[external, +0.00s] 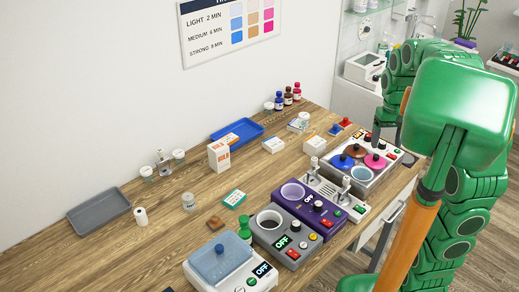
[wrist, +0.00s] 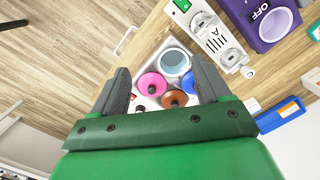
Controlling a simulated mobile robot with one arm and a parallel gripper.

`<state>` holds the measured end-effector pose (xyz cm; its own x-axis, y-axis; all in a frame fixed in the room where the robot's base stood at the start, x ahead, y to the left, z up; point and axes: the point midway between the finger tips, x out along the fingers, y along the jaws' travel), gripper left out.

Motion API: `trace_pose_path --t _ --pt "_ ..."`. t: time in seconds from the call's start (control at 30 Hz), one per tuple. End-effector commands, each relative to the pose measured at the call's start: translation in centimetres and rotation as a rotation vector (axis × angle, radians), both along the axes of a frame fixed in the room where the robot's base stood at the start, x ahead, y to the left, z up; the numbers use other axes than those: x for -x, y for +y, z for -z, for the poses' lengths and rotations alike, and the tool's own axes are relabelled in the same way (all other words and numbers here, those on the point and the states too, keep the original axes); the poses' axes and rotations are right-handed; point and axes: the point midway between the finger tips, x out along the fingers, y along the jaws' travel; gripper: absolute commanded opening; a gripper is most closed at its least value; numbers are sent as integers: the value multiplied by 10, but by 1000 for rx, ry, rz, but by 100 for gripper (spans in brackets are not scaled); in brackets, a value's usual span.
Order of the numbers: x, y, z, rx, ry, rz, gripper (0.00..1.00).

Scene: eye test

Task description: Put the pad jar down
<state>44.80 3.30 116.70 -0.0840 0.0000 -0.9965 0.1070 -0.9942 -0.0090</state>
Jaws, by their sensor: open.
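My gripper (wrist: 160,68) is open in the wrist view, its two dark fingers wide apart with nothing held between them. It points down toward the wax warmer with pink, blue and brown lids (wrist: 153,83), also seen in the external view (external: 375,160). A small clear jar with a light label (external: 188,202) stands upright on the wooden table in the external view. It may be the pad jar; its label is too small to read. Two other glass jars (external: 147,173) (external: 179,156) stand farther back. No jar shows between my fingers. My fingertips cannot be made out in the external view.
The table (external: 165,235) also carries a grey tray (external: 99,214), a blue tray (external: 252,131), a purple warmer (external: 307,208), a grey warmer (external: 283,234) and a white device (external: 230,268). Boxes and small bottles stand toward the back. Bare wood lies around the labelled jar.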

Motion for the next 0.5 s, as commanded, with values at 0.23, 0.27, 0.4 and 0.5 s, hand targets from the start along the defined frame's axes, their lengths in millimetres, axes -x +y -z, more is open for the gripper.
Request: trace_pose_path --t 0.23,0.27,0.4,0.5 --pt "72 -14 14 4 21 34 76" --pt "80 -16 16 5 22 38 76" --pt "120 -22 28 8 36 56 76" --pt "149 -26 39 9 49 69 76"
